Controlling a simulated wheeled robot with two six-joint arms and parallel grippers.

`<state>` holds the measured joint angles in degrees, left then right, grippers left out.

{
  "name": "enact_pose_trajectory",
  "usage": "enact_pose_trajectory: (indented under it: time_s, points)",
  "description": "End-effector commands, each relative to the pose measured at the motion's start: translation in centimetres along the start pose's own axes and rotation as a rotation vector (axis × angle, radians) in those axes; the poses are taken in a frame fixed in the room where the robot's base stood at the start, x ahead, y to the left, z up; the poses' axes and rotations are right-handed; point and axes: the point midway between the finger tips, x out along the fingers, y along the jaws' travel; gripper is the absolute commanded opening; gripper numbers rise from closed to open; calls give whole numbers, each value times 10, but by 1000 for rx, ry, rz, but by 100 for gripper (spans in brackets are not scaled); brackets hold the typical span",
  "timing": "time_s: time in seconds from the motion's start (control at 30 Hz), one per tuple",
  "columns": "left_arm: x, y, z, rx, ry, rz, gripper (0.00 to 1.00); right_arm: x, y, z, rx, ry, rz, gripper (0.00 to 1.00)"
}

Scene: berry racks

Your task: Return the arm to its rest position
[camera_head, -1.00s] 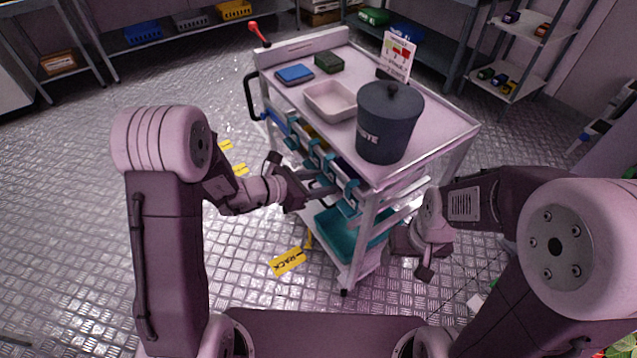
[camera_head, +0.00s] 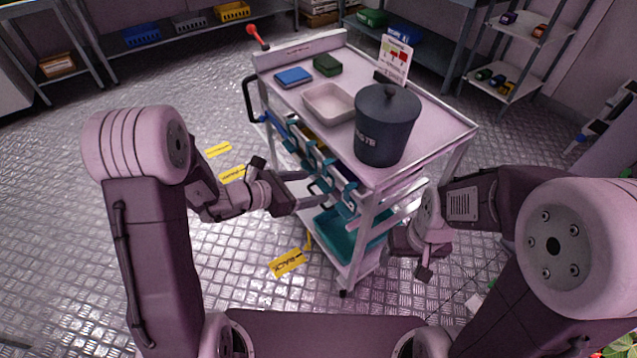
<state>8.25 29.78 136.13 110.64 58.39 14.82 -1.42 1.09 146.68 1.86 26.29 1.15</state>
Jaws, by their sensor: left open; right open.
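My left arm (camera_head: 150,235) comes in from the left, bent at the elbow. Its gripper (camera_head: 312,191) is open and points right, in front of the near side of the cart (camera_head: 440,130). I see nothing between its fingers. My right arm (camera_head: 490,205) comes in from the right. Its gripper (camera_head: 425,262) is open, hangs low beside the cart's near right corner and looks empty. Its fingertips are partly hidden by its own body.
On the cart top stand a dark lidded bin (camera_head: 386,128), a pale tray (camera_head: 329,103), a blue block (camera_head: 293,77), a green block (camera_head: 327,65) and a sign (camera_head: 396,58). A teal tray (camera_head: 340,232) sits on the lower shelf. Yellow labels (camera_head: 288,262) mark the floor. Floor left is clear.

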Motion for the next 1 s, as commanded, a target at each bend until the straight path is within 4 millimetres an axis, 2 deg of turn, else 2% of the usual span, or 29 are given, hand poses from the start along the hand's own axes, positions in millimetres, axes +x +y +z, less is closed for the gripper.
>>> enact_pose_trajectory:
  time_s: [0.03,0.1,0.3,0.67,0.73,0.77,0.8,0.87,0.9,1.0]
  points:
    - [-14,1,3,-3,0,6,72,-7,0,-1,0,0,0,72]
    - [-28,1,3,-2,0,5,72,-10,0,-1,0,0,0,72]
    - [-52,0,1,0,0,2,72,-15,0,-2,0,0,0,72]
    - [-52,-2,1,3,0,-6,72,-14,0,-2,0,0,0,72]
    - [-48,-10,12,40,-9,-28,72,-14,0,-2,0,0,0,72]
    - [-46,-16,22,72,-17,-40,72,-15,0,-2,0,0,0,72]
    - [-44,-31,34,128,-24,-77,72,-14,0,-2,0,0,0,72]
    - [-45,-68,38,258,6,-195,72,-14,0,-2,0,0,0,72]
    - [-50,-94,30,372,53,-290,72,-14,0,-2,0,0,0,72]
    - [-72,-137,-4,675,188,-501,72,-14,0,-2,0,0,0,72]
